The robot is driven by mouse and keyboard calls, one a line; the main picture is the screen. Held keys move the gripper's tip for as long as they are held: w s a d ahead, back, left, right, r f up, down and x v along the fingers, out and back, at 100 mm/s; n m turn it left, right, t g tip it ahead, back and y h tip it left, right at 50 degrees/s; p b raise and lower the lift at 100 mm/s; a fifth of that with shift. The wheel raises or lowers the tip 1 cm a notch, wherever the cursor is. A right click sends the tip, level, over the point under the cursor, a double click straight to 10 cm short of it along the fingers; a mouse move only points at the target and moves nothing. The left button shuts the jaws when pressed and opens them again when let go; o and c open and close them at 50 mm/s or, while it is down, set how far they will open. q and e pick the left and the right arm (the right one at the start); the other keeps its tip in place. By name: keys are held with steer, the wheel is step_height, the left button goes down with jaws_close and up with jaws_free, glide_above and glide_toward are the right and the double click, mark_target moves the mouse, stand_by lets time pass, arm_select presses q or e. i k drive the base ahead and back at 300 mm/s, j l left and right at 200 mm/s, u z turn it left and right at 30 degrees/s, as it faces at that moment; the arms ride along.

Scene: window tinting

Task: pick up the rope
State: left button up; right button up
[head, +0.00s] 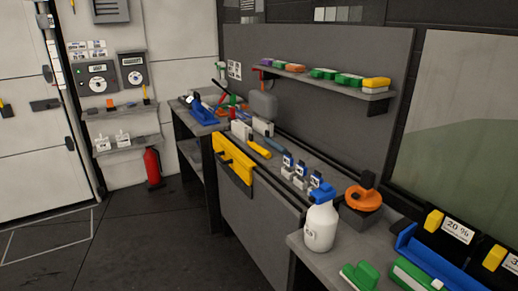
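I cannot make out a rope for certain in the head view. A round orange item (362,198) with a dark top sits on a dark block at the right end of the long workbench (262,178); I cannot tell if it is a coil. Long thin dark strips (340,163) run along the back of that bench, and I cannot tell what they are. Neither of my grippers is in view.
A white spray bottle (320,226) with a blue head stands on the near grey table (312,260). Green items (360,275) lie beside it. A wall shelf (330,85) holds coloured blocks. A red extinguisher (153,168) stands by the far wall. The dark floor (140,240) at left is clear.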

mark_target(274, 145)
steer(key=i+j+z, duration=0.1)
steer(key=i+j, duration=0.25)
steer(key=i+j+z, duration=0.15)
steer(key=i+j, duration=0.2)
steer(key=i, duration=0.2)
steer(key=i+j+z, duration=0.1)
steer(key=i+j, duration=0.3)
steer(key=i+j+z, duration=0.1)
steer(key=i+j, duration=0.3)
steer(key=i+j+z, duration=0.15)
steer(key=i+j, duration=0.2)
steer(key=j, duration=0.2)
steer(key=i+j+z, duration=0.1)
steer(key=i+j, duration=0.25)
steer(key=j, duration=0.2)
steer(key=i+j+z, duration=0.15)
steer(key=i+j, duration=0.2)
steer(key=j, duration=0.2)
steer(key=i+j+z, duration=0.1)
steer(key=i+j, duration=0.2)
steer(key=j, duration=0.25)
